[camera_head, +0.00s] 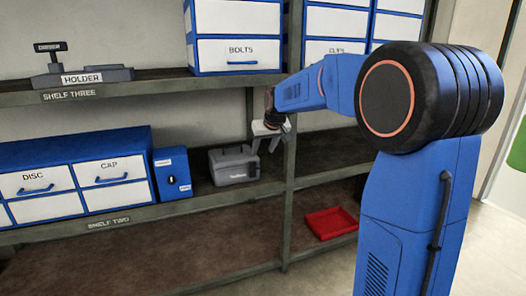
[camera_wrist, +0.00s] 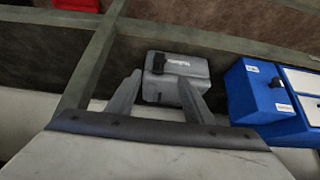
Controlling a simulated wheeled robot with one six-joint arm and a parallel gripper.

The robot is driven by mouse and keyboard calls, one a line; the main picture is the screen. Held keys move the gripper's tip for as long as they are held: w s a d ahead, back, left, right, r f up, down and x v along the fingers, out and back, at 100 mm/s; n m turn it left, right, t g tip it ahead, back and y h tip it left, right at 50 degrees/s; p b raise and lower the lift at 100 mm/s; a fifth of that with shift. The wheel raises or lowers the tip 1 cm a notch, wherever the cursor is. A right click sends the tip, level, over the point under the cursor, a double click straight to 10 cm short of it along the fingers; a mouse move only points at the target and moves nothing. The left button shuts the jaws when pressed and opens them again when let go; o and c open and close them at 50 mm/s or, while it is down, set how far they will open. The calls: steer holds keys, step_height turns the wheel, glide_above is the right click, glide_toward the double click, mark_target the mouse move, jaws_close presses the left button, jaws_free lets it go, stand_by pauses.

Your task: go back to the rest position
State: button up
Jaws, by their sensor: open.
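My gripper (camera_head: 268,139) is at the end of my blue arm, in front of the shelf post at shelf two's height. In the wrist view its two grey fingers (camera_wrist: 160,95) are spread apart with nothing held between them. A grey box-shaped item (camera_head: 233,165) with a dark top part stands on shelf two, just left of and below my gripper. In the wrist view the grey item (camera_wrist: 178,76) shows beyond the fingertips; I cannot tell how far off it is.
A blue box (camera_head: 172,173) and blue drawers labelled DISC and CAP (camera_head: 75,175) stand left of the grey item. A red tray (camera_head: 331,223) lies on a lower shelf. A holder (camera_head: 83,77) is on shelf three (camera_head: 150,88). An upright post (camera_head: 289,190) stands close to my gripper.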

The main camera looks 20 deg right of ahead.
stand_by(0.3)
steer(key=s+a+r, duration=0.1)
steer(key=s+a, duration=0.1)
steer(key=s, duration=1.1)
steer(key=s+a+f, duration=0.1)
steer(key=s+f, duration=0.2)
steer(key=s, duration=0.8)
steer(key=s+a+f+g, duration=0.1)
steer(key=s+f, duration=0.3)
steer(key=s, duration=0.8)
steer(key=s+a+f+g, duration=0.1)
steer(key=s+f, duration=0.2)
steer(key=s, duration=0.8)
steer(key=shift+s+f, duration=0.3)
steer(key=shift+s, duration=0.05)
